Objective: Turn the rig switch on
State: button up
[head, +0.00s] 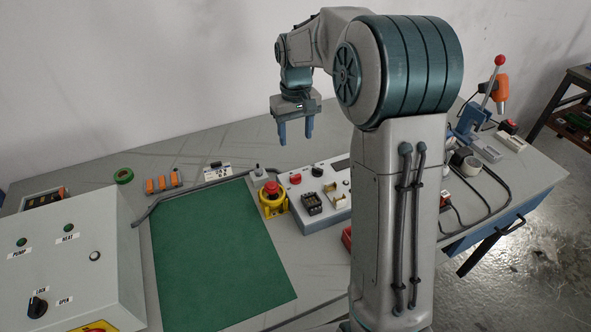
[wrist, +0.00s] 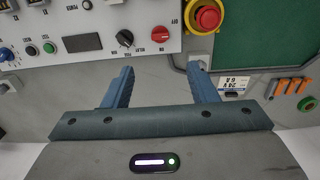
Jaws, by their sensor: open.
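No switch carries a readable rig label. A small grey box with a toggle (head: 258,174) stands on the bench beside the yellow emergency stop (head: 272,198). In the wrist view its grey body is mostly hidden behind the right finger.
A green mat (head: 222,255) lies left of the unit, with a dark cable along its back edge. A sloped panel (head: 80,260) with PUMP and HEAT buttons and a LOCK/OPEN knob stands at left. Orange parts (head: 162,184) and green tape (head: 123,175) lie behind. A red-knobbed lever (head: 499,60) stands right.

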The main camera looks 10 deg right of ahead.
aim_at(295, 176)
notch_tip(295, 176, down, 14)
jog(key=shift+r+p, duration=0.15)
jog(key=shift+p, duration=0.3)
jog(key=c, duration=1)
